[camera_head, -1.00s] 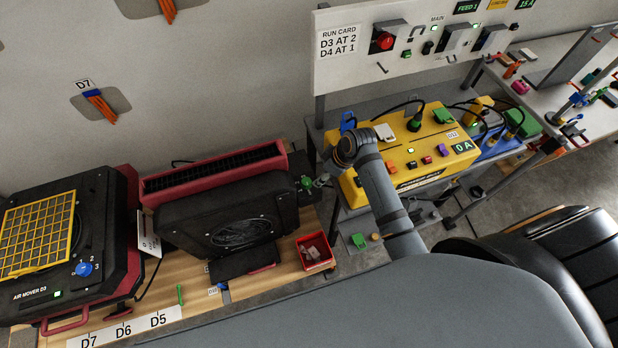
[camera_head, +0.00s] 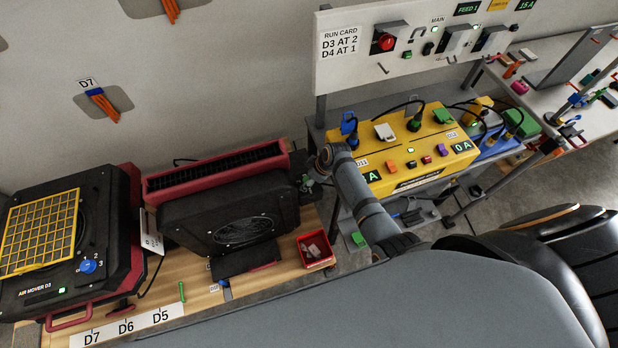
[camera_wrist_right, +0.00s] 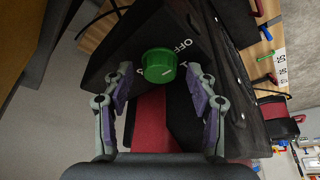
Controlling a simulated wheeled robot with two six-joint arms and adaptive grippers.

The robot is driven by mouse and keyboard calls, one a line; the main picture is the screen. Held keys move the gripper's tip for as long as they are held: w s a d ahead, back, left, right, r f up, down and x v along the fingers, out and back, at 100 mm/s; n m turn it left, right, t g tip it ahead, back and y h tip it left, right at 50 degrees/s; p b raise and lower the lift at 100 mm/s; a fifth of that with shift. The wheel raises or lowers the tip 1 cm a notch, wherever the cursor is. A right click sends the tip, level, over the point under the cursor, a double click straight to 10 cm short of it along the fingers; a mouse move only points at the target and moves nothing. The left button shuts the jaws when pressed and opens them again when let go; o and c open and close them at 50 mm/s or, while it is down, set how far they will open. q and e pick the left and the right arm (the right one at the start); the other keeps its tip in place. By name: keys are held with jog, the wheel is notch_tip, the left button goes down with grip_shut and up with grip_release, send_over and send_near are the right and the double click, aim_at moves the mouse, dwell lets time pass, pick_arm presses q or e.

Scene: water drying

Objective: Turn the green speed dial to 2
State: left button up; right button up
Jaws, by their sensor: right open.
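The green speed dial (camera_wrist_right: 159,66) sits on the black end panel of the second air mover (camera_head: 232,222), with an OFF mark beside it. Other marks around it are partly covered, and I cannot tell its setting. My right gripper (camera_wrist_right: 159,76) is open, its two fingers on either side of the dial; contact is not clear. In the head view my right gripper (camera_head: 308,181) is at the right end of the black mover, and the dial is mostly hidden there. My left gripper is not in view.
Air mover D3 (camera_head: 115,240) with a blue dial (camera_head: 88,267) stands at left. A yellow power box (camera_head: 400,160) stands on the right bench. A run card (camera_head: 340,44) reads D3 AT 2, D4 AT 1.

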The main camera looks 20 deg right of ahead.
jog(key=c, duration=1.1)
jog(key=shift+c, duration=0.2)
jog(key=shift+r, duration=0.1)
jog(key=shift+r+m+p, duration=0.1)
jog(key=shift+m+p, duration=0.8)
jog(key=shift+s+a+m+t+h+p, duration=0.1)
jog(key=shift+m+t+h+p, duration=0.35)
jog(key=shift+m, duration=0.45)
jog(key=shift+a+m+h, duration=0.1)
jog(key=shift+m+h, duration=0.45)
jog(key=shift+m, duration=0.65)
jog(key=shift+f+m+t+h, duration=0.2)
jog(key=shift+m+t+h, duration=0.3)
jog(key=shift+m, duration=1.1)
jog(key=shift+g, duration=0.25)
